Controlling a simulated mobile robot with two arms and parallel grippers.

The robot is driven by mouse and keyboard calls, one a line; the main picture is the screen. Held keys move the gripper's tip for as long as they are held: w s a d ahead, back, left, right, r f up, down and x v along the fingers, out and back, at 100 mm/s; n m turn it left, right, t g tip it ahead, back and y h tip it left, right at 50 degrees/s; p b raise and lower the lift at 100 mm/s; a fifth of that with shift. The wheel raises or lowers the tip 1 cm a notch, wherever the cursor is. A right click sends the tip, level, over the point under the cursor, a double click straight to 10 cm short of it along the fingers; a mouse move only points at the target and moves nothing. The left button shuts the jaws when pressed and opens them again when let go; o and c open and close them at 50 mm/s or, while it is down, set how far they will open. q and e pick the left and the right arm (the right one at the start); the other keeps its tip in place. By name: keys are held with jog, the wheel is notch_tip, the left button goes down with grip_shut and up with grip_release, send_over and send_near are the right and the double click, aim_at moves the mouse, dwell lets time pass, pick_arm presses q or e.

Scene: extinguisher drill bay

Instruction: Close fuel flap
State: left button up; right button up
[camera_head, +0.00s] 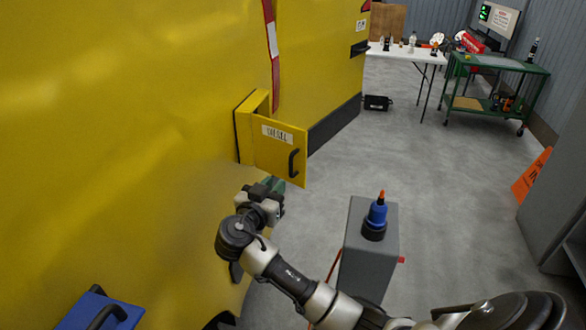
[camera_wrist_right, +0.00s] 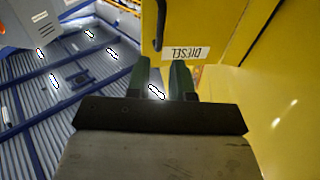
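The fuel flap (camera_head: 270,152) is a yellow door with a DIESEL label and a dark handle (camera_head: 293,162). It stands open, swung out from a shallow yellow housing (camera_head: 249,112) on the side of the yellow vehicle. My right gripper (camera_head: 273,185) is just below the flap, its green fingers pointing towards it. In the right wrist view the flap (camera_wrist_right: 220,18) lies beyond the fingertips, with the handle (camera_wrist_right: 160,28) near the top. The two green fingers (camera_wrist_right: 160,72) are apart with nothing between them. I cannot tell whether they touch the flap. My left gripper is not in view.
A grey pedestal (camera_head: 368,262) with a blue and orange object (camera_head: 376,215) stands right of my right arm. A blue case (camera_head: 98,312) is at the lower left. A white table (camera_head: 408,53) and green cart (camera_head: 497,65) stand at the back. The floor between is mostly clear.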

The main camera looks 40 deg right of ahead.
aim_at(290, 167)
jog(key=p+x, duration=0.2)
jog(key=x, duration=0.7)
jog(key=shift+p, duration=0.35)
jog(key=shift+w+d+f, duration=0.15)
jog(key=shift+w+d, duration=0.05)
jog(key=shift+d, duration=0.25)
grip_shut()
